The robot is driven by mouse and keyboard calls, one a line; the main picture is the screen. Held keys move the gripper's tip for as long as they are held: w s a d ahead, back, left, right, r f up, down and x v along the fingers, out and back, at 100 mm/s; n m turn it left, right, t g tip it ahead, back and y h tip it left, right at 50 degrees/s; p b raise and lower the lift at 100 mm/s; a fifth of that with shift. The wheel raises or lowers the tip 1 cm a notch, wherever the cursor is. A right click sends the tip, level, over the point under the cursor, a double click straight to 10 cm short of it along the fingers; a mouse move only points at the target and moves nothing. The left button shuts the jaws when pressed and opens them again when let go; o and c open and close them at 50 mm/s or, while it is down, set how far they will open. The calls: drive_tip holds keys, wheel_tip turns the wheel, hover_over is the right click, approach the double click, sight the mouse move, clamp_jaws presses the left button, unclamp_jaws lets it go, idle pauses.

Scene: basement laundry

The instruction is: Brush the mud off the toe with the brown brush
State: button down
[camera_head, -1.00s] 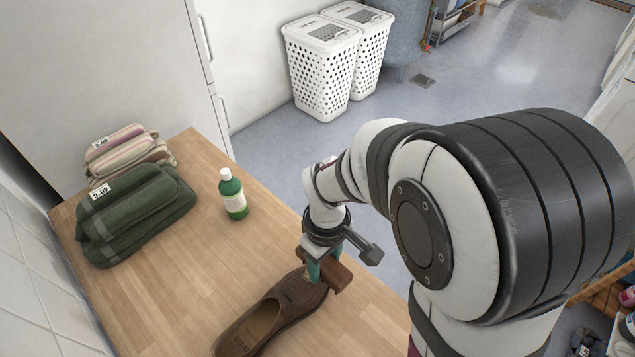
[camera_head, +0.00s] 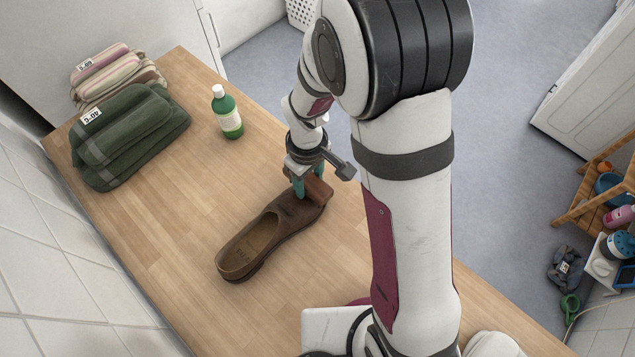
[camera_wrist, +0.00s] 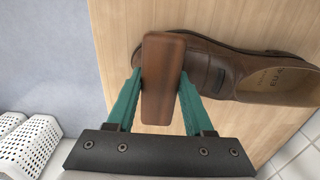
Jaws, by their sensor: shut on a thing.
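A brown leather shoe (camera_head: 265,240) lies on the wooden worktop, its toe toward the upper right in the head view. It also shows in the wrist view (camera_wrist: 222,68), its toe to the left. My gripper (camera_head: 301,186), with teal fingers, is shut on the brown brush (camera_head: 319,190). In the wrist view the brush (camera_wrist: 162,78) sits between the fingers and overlaps the toe of the shoe. The brush hides most of the toe, so I cannot see any mud or tell whether the bristles touch.
A green bottle (camera_head: 227,113) with a white cap stands on the worktop (camera_head: 165,225) behind the shoe. Folded green towels (camera_head: 130,135) and striped towels (camera_head: 115,72) lie at the back left. A wooden shelf (camera_head: 590,190) stands at the right. The worktop left of the shoe is clear.

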sight(322, 190)
drive_tip(key=shift+w+a, duration=0.95)
drive_tip(key=shift+a, duration=0.1)
drive_tip(key=shift+s+d+f, duration=0.15)
drive_tip(key=shift+s+d, duration=2)
drive_tip(key=shift+d, duration=0.1)
drive_tip(key=shift+r, duration=4.1)
drive_tip(key=shift+f, duration=0.2)
drive_tip(key=shift+f, duration=3.1)
drive_tip(key=shift+w+a+f, duration=0.15)
drive_tip(key=shift+f, duration=0.25)
drive_tip(key=shift+w+a+f, duration=0.1)
drive_tip(key=shift+f, duration=0.3)
drive_tip(key=shift+w+a+r, duration=0.1)
drive_tip(key=shift+w+a, duration=1.75)
drive_tip(key=shift+a, duration=0.1)
drive_tip(key=shift+s+d, duration=2.15)
drive_tip(key=shift+d, duration=0.1)
drive_tip(key=shift+r, duration=3.95)
